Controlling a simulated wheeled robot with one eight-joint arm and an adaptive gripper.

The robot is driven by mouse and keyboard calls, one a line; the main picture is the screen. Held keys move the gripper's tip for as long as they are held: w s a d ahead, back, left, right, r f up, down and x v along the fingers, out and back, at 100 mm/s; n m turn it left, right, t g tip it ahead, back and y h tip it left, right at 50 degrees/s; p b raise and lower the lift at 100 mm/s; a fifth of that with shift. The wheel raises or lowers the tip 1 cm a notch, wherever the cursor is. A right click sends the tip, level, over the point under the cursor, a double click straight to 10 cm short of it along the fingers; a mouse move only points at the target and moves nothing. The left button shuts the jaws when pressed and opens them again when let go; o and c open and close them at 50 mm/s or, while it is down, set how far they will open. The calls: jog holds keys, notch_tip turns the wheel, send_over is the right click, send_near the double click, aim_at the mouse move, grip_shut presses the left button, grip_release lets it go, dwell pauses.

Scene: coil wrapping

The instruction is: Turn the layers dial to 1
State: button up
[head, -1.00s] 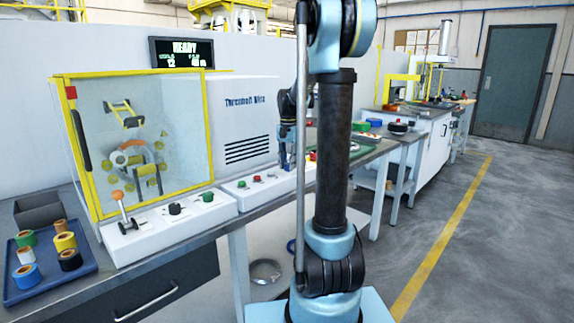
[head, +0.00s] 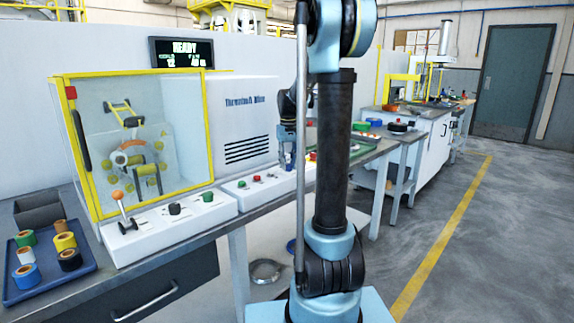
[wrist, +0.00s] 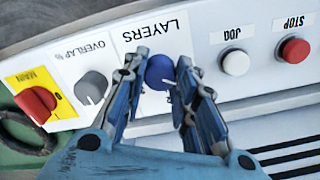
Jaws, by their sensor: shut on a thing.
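The layers dial (wrist: 160,72) is a blue round knob on a white panel, under the label LAYERS, which appears upside down in the wrist view. My gripper (wrist: 161,78) has one finger on each side of the knob and is shut on it. A small white mark shows on the knob's lower right. Small scale figures to its left are partly behind a finger, and I cannot read the setting.
In the wrist view, a grey overlap knob (wrist: 92,88) and red main switch (wrist: 36,104) are left; the white jog button (wrist: 235,62) and red stop button (wrist: 293,50) are right. A display (head: 183,52) reads READY. A blue tray (head: 50,275) holds tape rolls.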

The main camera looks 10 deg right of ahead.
aim_at(288, 164)
jog(key=shift+o, duration=0.2)
jog(key=shift+n, duration=0.5)
jog(key=shift+c, duration=0.2)
jog(key=o, duration=1.1)
jog(key=shift+r, duration=0.15)
notch_tip(288, 164, up, 12)
jog(key=shift+f, duration=0.2)
